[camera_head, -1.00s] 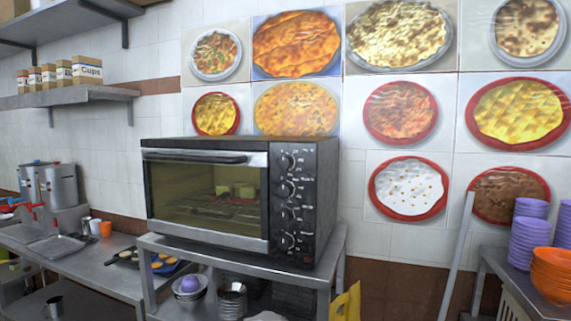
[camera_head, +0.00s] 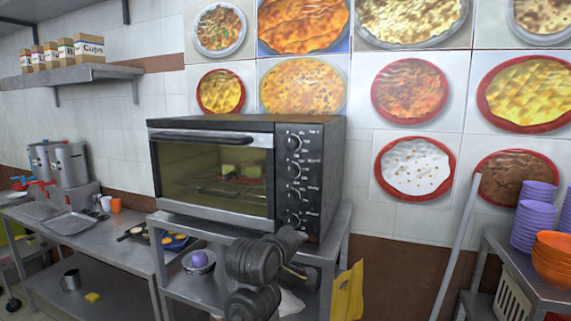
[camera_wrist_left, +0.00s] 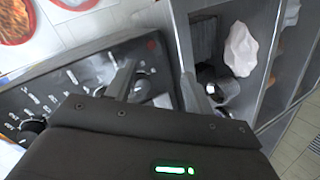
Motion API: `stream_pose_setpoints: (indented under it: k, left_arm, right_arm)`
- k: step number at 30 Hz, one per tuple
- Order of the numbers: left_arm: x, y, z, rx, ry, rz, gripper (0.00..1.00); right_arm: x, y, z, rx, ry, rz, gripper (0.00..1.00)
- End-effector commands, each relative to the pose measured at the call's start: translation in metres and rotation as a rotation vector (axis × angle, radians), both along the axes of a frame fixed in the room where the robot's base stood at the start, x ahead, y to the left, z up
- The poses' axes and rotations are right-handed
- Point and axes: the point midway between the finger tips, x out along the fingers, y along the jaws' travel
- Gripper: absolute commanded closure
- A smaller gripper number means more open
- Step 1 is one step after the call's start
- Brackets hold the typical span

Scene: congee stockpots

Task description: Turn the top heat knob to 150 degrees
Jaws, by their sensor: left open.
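The toaster oven (camera_head: 215,175) stands on a metal stand with its door closed. Its control panel on the right carries a column of black knobs; the top heat knob (camera_head: 294,143) is uppermost, and its exact setting is too small to read. My left gripper (camera_head: 293,240) is in front of the panel's bottom, well below the top knob, and partly covers the lower oven edge. The panel (camera_wrist_left: 65,95) lies tilted beyond the fingers. My right gripper is out of view.
A metal counter (camera_head: 100,245) is at left. Purple bowls (camera_head: 533,215) and orange bowls (camera_head: 555,262) stand on the right table. The space before the upper panel is clear.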

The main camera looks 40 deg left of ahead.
Motion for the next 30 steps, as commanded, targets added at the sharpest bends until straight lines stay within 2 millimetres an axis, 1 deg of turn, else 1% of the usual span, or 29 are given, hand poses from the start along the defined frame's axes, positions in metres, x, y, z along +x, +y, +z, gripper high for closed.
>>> stream_pose_setpoints:
  k: [1, 8, 9, 12, 15, 18, 21, 26, 30]
  left_arm:
    - [-0.005, 0.005, 0.025, -0.056, -0.060, 0.035, 0.47]
    - [-0.017, 0.026, 0.120, -0.391, -0.309, 0.154, 0.47]
    - [-0.020, 0.029, 0.137, -0.460, -0.354, 0.168, 0.47]
    - [-0.030, 0.036, 0.176, -0.628, -0.460, 0.188, 0.47]
    - [-0.040, 0.040, 0.206, -0.766, -0.538, 0.193, 0.47]
    - [-0.048, 0.042, 0.224, -0.859, -0.584, 0.193, 0.47]
    - [-0.051, 0.043, 0.232, -0.906, -0.606, 0.191, 0.47]
    - [-0.052, 0.044, 0.235, -0.923, -0.612, 0.190, 0.47]
    - [-0.042, 0.046, 0.236, -0.922, -0.608, 0.191, 0.47]
  right_arm:
    - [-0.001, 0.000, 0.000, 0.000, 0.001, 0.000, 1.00]
    - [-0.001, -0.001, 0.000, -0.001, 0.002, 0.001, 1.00]
    - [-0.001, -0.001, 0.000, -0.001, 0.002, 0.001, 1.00]
    - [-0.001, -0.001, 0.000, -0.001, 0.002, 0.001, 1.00]
    - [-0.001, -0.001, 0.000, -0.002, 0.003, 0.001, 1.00]
    - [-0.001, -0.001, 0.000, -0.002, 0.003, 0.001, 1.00]
    - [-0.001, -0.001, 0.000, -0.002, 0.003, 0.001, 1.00]
    - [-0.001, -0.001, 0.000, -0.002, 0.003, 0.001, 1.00]
    - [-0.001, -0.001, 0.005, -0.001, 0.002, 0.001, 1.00]
